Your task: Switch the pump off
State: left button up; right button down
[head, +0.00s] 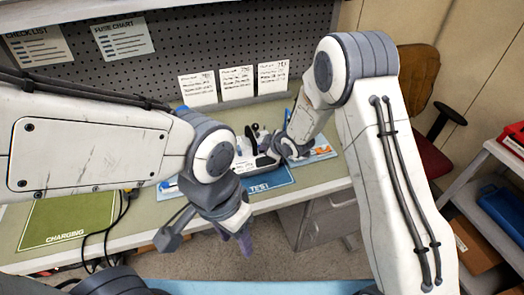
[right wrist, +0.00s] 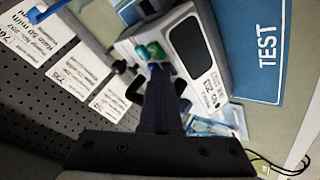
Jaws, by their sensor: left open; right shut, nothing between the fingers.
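The pump is a white device (head: 262,163) near the blue TEST mat (head: 268,181), partly hidden by my right arm in the head view. My right gripper (head: 283,148) is shut and empty at the pump. In the right wrist view its fingertips (right wrist: 158,70) are right by the green buttons; whether they touch cannot be told. My left gripper (head: 207,238) is open and empty, in front of the table's edge.
A green CHARGING mat (head: 62,218) lies on the left of the table, with black cables (head: 112,218) beside it. Cards (head: 237,84) stand at the back before a pegboard (head: 230,35). A chair (head: 420,80) and a shelf cart (head: 490,165) are on the right.

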jog(key=shift+r, duration=0.1)
jog(key=shift+r+p, duration=0.55)
jog(key=shift+r, duration=0.2)
jog(key=shift+r, duration=0.1)
notch_tip(320, 180, up, 5)
jog(key=p, duration=0.3)
jog(key=shift+p, duration=0.35)
dwell(0.5)
